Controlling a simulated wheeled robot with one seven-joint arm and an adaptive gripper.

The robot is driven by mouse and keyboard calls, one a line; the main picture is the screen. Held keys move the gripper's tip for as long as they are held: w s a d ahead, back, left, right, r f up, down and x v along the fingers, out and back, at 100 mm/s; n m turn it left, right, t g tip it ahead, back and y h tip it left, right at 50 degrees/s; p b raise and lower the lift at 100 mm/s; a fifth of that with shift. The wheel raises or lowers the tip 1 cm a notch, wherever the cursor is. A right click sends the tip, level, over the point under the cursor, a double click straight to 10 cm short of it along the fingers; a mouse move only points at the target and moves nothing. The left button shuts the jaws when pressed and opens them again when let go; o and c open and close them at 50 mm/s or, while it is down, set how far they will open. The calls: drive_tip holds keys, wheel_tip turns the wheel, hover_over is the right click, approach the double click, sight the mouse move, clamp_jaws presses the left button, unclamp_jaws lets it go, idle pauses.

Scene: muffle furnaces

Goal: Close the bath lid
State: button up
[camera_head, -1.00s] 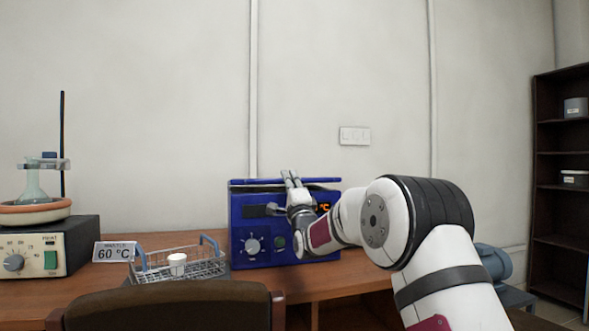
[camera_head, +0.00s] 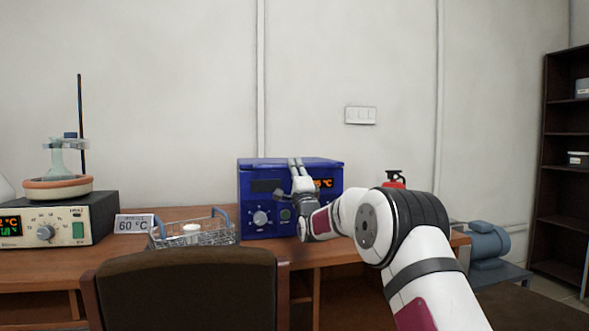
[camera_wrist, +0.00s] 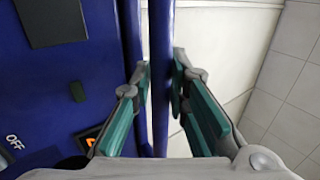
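The blue bath (camera_head: 262,220) stands on the desk, with a dial, a green button and a lit °C display on its front. Its blue lid (camera_head: 320,161) lies flat across the top, and the wrist view shows a narrow gap between lid (camera_wrist: 161,60) and body (camera_wrist: 95,70). My gripper (camera_head: 296,166) is at the bath's upper front edge, and its forearm comes from the right. In the wrist view my gripper (camera_wrist: 163,85) has its fingers apart on both sides of the lid's edge. Whether either pad touches the lid is unclear.
A wire basket (camera_head: 205,236) with a white cup stands left of the bath, beside a 60 °C sign (camera_head: 134,224). A hotplate (camera_head: 75,222) carries a flask at far left. A chair (camera_head: 188,290) stands before the desk. A red object (camera_head: 394,180) is right of the bath.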

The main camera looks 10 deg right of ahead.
drive_tip(key=o, duration=0.3)
drive_tip(key=shift+w+f, duration=0.1)
drive_tip(key=shift+f, duration=0.35)
drive_tip(key=shift+o, duration=0.2)
drive_tip(key=shift+r, duration=0.15)
drive_tip(key=v, duration=1.2)
